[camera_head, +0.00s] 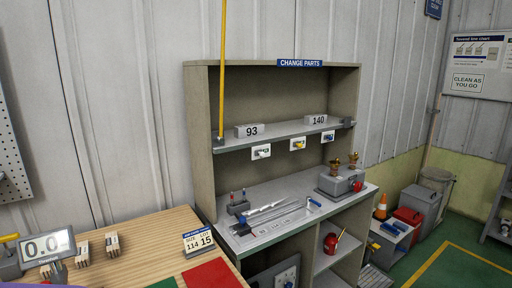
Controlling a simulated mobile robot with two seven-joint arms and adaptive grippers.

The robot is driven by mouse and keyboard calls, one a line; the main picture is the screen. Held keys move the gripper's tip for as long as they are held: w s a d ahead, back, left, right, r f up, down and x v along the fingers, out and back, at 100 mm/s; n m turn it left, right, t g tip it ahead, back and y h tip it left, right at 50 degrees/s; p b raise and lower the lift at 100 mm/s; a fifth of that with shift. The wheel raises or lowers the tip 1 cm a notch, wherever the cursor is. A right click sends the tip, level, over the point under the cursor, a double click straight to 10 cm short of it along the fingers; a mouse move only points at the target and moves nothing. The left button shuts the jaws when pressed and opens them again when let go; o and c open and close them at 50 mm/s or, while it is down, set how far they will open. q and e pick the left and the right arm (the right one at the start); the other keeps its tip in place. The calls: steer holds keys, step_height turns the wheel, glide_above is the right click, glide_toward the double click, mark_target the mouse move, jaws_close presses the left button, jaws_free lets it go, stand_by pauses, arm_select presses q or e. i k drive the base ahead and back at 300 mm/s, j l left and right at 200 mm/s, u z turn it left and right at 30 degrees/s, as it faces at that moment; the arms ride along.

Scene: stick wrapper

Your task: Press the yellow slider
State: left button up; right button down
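A small yellow part (298,145) sits on the middle of three white plates along the front edge of the shelf. Another yellow piece (9,238) shows at the far left beside the display. Which of the yellow parts is the slider I cannot tell. Neither of my grippers can be made out.
The grey shelving unit (201,146) holds blocks marked 93 and 140. A wooden table (140,236) with a display (47,247) reading 0.0 stands at the front left. A yellow pole (222,70) rises at the unit's left. Bins and a cone (381,206) stand at right.

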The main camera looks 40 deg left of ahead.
mark_target(296, 143)
steer(key=i+j+u, duration=0.1)
steer(key=u, duration=0.3)
steer(key=i+j+u, duration=0.1)
steer(key=u, duration=0.3)
steer(key=i+u, duration=0.25)
steer(key=u, duration=0.15)
steer(key=i+u, duration=0.15)
steer(key=u, duration=0.25)
steer(key=i+u, duration=0.15)
